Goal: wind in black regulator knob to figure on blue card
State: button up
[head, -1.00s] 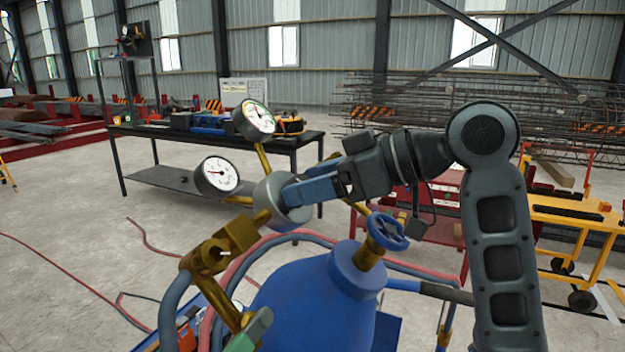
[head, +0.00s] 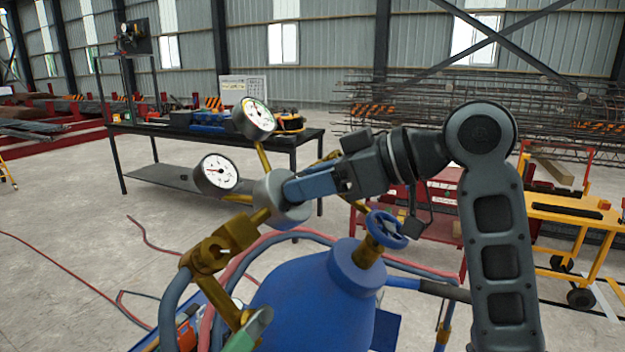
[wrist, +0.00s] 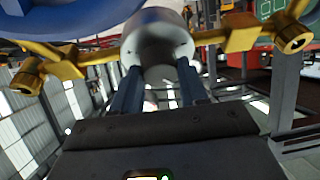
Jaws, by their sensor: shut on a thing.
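Brass fittings extend from the regulator. A lower gauge (head: 217,173) stands to its left and an upper gauge (head: 257,117) above it, both white-faced; their readings are too small to tell. I cannot make out a blue card.
A blue gas cylinder (head: 310,300) with a blue handwheel (head: 386,229) stands right below my gripper. Red and grey hoses loop around it. A black workbench (head: 170,135) stands behind, with a white chart (head: 243,88). A yellow cart (head: 575,213) is at the right.

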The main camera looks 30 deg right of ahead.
jog(key=shift+r+m+p, duration=0.15)
jog(key=shift+m+p, duration=0.45)
jog(key=shift+p, duration=0.1)
jog(key=shift+m+t, duration=0.3)
jog(key=o, duration=1)
jog(key=shift+o, duration=0.2)
jog(key=v, duration=0.7)
jog(key=shift+s+d+b, duration=0.15)
jog(key=shift+s+b, duration=0.2)
